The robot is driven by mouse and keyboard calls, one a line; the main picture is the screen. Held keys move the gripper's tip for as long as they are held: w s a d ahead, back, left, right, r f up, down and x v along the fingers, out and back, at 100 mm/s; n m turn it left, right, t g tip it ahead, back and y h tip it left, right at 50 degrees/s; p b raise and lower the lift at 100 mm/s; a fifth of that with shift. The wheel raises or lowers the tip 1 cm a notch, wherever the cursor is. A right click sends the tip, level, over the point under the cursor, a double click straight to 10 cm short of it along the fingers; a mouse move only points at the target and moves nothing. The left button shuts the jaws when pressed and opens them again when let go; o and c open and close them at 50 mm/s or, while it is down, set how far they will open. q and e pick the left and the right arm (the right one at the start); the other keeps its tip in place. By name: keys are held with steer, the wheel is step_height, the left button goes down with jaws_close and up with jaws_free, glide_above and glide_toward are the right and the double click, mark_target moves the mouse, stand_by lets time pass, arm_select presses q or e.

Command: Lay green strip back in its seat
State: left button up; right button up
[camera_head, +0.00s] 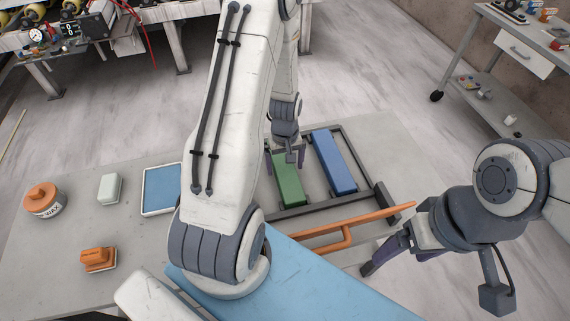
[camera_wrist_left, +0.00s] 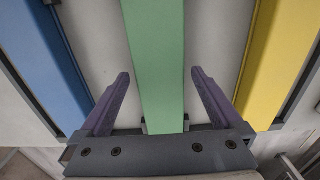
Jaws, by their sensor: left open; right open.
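The green strip (camera_head: 289,187) lies in the dark frame (camera_head: 374,183) on the grey slab, beside the blue strip (camera_head: 333,163). My left gripper (camera_head: 285,162) is over the far end of the green strip. In the left wrist view the green strip (camera_wrist_left: 158,45) runs between the open fingers of my left gripper (camera_wrist_left: 161,75), with a gap on both sides. Its near end lies by small dark clips. The yellow strip (camera_wrist_left: 262,60) is to its right; my left arm hides it in the head view. My right gripper (camera_head: 388,252) is open and empty, right of the frame.
An orange handled bar (camera_head: 345,232) lies in front of the frame, near my right gripper. A light blue panel (camera_head: 310,285) is nearer. A blue-topped tray (camera_head: 161,189), a pale block (camera_head: 110,188), an orange block (camera_head: 97,259) and a wax tub (camera_head: 43,201) stand left.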

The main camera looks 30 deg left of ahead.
mark_target(285, 167)
arm_select(q)
step_height(285, 167, up, 12)
steer(key=p, duration=1)
steer(key=s+d+r+m, duration=0.2)
steer(key=d+r+m, duration=0.5)
steer(key=d+r, duration=0.55)
steer(key=s+d+r+m, duration=0.4)
steer(key=s+d+m, duration=0.1)
steer(key=s, duration=0.2)
steer(key=s+d+r+m+h, duration=0.1)
steer(key=s+d+r+m, duration=0.3)
steer(key=s, duration=0.4)
steer(key=shift+s+d+m, duration=0.25)
steer(key=shift+d+m, duration=0.25)
steer(key=shift+d, duration=0.7)
